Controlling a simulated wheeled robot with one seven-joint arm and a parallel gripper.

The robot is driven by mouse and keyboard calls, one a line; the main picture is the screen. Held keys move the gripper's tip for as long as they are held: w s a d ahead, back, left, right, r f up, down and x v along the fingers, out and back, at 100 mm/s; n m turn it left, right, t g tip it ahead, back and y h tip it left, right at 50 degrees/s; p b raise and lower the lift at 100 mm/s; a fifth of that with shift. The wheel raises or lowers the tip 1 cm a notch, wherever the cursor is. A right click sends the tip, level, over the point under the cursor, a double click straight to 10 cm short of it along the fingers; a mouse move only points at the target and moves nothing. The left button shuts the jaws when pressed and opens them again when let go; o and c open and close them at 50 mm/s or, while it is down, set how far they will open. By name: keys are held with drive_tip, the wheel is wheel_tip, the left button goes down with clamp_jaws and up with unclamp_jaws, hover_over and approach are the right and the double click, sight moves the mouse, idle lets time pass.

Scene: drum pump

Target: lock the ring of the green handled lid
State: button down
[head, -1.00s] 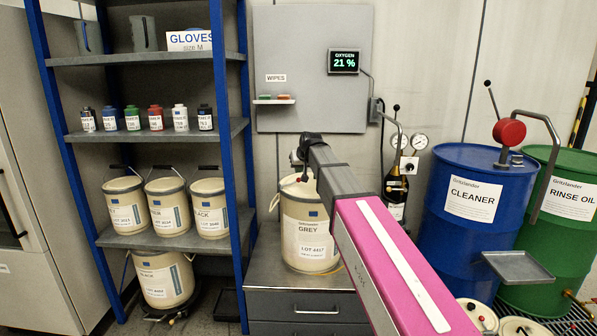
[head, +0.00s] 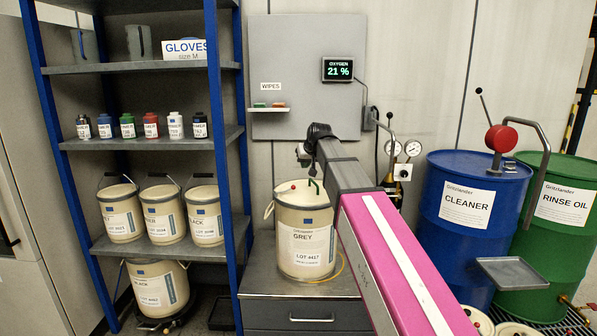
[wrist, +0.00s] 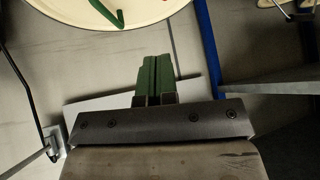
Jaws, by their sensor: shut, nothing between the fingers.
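A cream pail labelled GREY (head: 306,241) stands on the grey cabinet, with its lid (head: 302,197) on top. A green handle (head: 314,186) stands up from the lid, and a small red part (head: 292,187) shows at the lid's left. In the wrist view the lid's pale edge (wrist: 150,18) is cut by the top of the picture, with the green handle (wrist: 106,14) on it. My gripper (wrist: 155,62) has green fingers pressed together, empty, and apart from the lid. In the head view its dark end is above the lid's back. The full ring is not visible.
A blue-framed shelf (head: 238,200) with pails and bottles stands left of the cabinet (head: 272,283). Gauges (head: 412,148) are right of my arm. A blue CLEANER drum (head: 468,240) and green RINSE OIL drum (head: 567,200) stand at right. A grey panel (head: 290,60) is behind.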

drive_tip(key=shift+s+d+r, duration=0.6)
drive_tip(key=shift+d+r, duration=0.05)
drive_tip(key=shift+r, duration=0.2)
drive_tip(key=shift+s+d+r, duration=0.55)
drive_tip(key=shift+d+r, duration=0.05)
drive_tip(key=shift+r, duration=0.2)
drive_tip(key=s+d+f+m+g+h, duration=0.15)
drive_tip(key=s+d+f, duration=0.35)
drive_tip(key=f, duration=0.6)
drive_tip(key=s+d+f+g, duration=0.2)
drive_tip(key=s+d+f, duration=0.3)
drive_tip(key=f, duration=0.7)
drive_tip(key=s+d+f+m+g+h, duration=0.1)
drive_tip(key=s+d+f+g, duration=0.15)
drive_tip(key=s+f, duration=0.65)
drive_tip(key=s+d+f+m+g+h, duration=0.1)
drive_tip(key=s+d+f, duration=0.3)
drive_tip(key=s+f, duration=0.4)
wheel_tip(320, 180, down, 4)
drive_tip(key=shift+s+d+r, duration=0.1)
drive_tip(key=shift+s+d, duration=0.05)
drive_tip(key=shift+d, duration=0.1)
